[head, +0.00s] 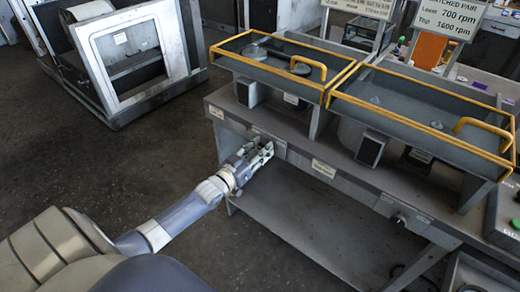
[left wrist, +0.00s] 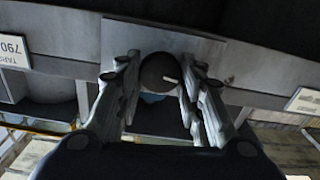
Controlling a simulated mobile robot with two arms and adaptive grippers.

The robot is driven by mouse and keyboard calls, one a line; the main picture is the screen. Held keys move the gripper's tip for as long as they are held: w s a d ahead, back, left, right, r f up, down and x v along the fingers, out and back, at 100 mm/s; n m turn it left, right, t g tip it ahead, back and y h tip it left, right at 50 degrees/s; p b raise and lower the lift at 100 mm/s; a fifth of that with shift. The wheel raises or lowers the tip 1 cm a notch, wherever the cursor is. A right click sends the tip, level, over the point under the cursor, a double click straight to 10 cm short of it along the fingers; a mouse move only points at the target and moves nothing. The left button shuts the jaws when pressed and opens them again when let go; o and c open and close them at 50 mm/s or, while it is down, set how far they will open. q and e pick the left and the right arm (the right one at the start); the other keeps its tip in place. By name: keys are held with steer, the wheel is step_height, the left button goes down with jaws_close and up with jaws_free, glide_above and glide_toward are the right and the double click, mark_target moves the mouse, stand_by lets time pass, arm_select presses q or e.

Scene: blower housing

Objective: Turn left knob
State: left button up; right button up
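The left knob (left wrist: 160,73) is a dark round knob with a white pointer mark, set on the grey front rail of the bench. The left wrist view shows it between the two fingertips of my left gripper (left wrist: 160,75), with hardly any gap on either side. My left gripper also shows in the head view (head: 262,151), at the front edge of the bench, where it hides the knob. The fingers look closed in on the knob's sides. The white mark points to the right in the left wrist view. My right gripper is not in view.
The bench (head: 300,205) carries two grey trays with yellow rims (head: 345,95). A second knob (head: 400,218) sits further right on the front rail, and a small label (head: 323,168) lies between. A white-framed housing (head: 130,50) stands at the back left. The floor before the bench is clear.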

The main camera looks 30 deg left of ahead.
arm_select(q)
steer(key=shift+c, duration=0.7)
steer(key=m, duration=0.3)
steer(key=shift+p, duration=0.3)
steer(key=shift+d+m, duration=0.1)
steer(key=shift+m, duration=2.1)
steer(key=o, duration=1.1)
steer(key=shift+c, duration=0.2)
